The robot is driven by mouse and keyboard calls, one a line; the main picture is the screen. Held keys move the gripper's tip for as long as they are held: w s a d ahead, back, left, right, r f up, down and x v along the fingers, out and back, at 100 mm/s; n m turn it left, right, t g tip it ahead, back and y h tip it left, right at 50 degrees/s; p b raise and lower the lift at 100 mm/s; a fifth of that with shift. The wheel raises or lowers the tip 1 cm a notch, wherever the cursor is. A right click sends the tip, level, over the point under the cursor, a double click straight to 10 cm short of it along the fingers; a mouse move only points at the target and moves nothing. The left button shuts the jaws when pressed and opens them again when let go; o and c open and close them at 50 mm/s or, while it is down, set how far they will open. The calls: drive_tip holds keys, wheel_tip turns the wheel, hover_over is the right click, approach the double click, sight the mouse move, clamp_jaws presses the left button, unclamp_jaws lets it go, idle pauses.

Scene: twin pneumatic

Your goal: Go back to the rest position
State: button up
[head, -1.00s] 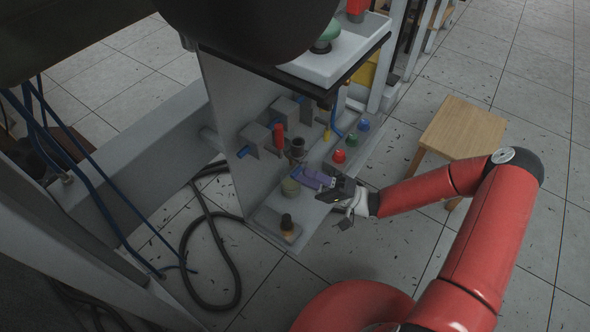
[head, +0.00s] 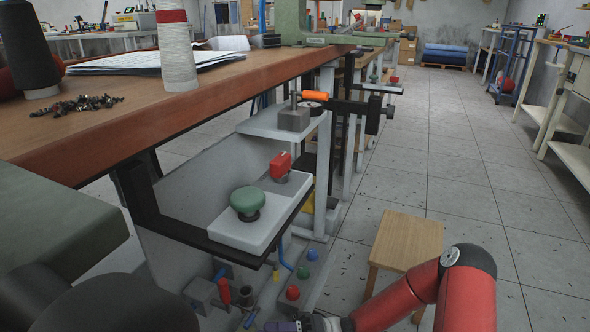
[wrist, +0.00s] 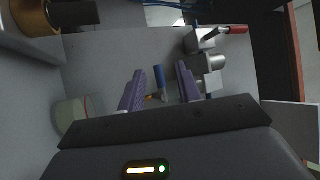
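My gripper (wrist: 160,76) shows in the wrist view with its two purple fingers spread apart and nothing touching them. A blue handle (wrist: 160,77) on the grey pneumatic panel (wrist: 115,50) shows between the fingers, farther back. In the head view my red arm comes in at the lower right, and only a bit of my gripper (head: 285,326) shows at the bottom edge, beside the panel's lower fittings. A red lever (head: 225,291) and the red (head: 292,293), green and blue knobs are close by there.
A small wooden stool (head: 408,240) stands right of the panel, close to my arm. A white shelf (head: 262,235) with a green knob (head: 247,202) juts out above the fittings. A brown workbench (head: 150,110) is above left. The tiled floor at right is open.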

drive_tip(key=s+d+r+m+t+h+p, duration=0.2)
drive_tip(key=s+d+r+t+h, duration=0.1)
drive_tip(key=d+r+h, duration=0.4)
drive_tip(key=s+d+r+m+t+h+p, duration=0.1)
drive_tip(key=s+d+r+t+h+p, duration=0.2)
drive_tip(key=d+r+h, duration=0.4)
drive_tip(key=s+d+r+m+t+h+p, duration=0.2)
drive_tip(key=s+d+r+t+h, duration=0.3)
drive_tip(key=r, duration=1)
drive_tip(key=s+d+h+p, duration=0.1)
drive_tip(key=d+h, duration=0.1)
drive_tip(key=h, duration=0.1)
drive_tip(key=shift+s+r+m, duration=0.3)
drive_tip(key=shift+r, duration=0.05)
drive_tip(key=shift+a, duration=0.1)
